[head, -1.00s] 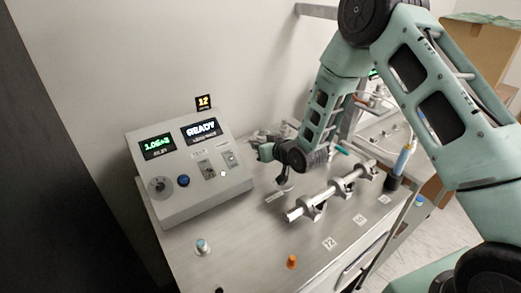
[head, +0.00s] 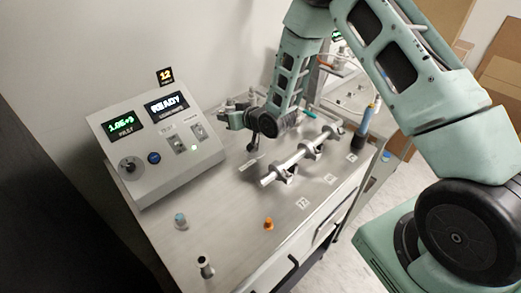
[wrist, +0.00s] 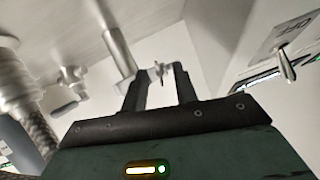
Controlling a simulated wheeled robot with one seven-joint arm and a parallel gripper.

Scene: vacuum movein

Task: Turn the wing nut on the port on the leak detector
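The leak detector is the grey console (head: 155,150) on the steel bench, with lit displays, one reading READY. My gripper (head: 226,121) is just right of the console, over the back of the bench, and its fingertips are small in the head view. In the wrist view my gripper (wrist: 160,75) shows two dark fingers standing apart. A small pale metal fitting with a thin upright part, possibly the wing nut (wrist: 160,71), lies between or just beyond the fingertips. I cannot tell whether either finger touches it. A metal tube (wrist: 118,52) stands just left of the fingers.
A metal rail with clamps (head: 285,167) lies on the bench right of the console. An orange-topped part (head: 268,223), a teal-capped part (head: 180,221) and a dark cylinder (head: 205,267) stand near the front. A blue-topped bottle (head: 367,122) is at the right edge.

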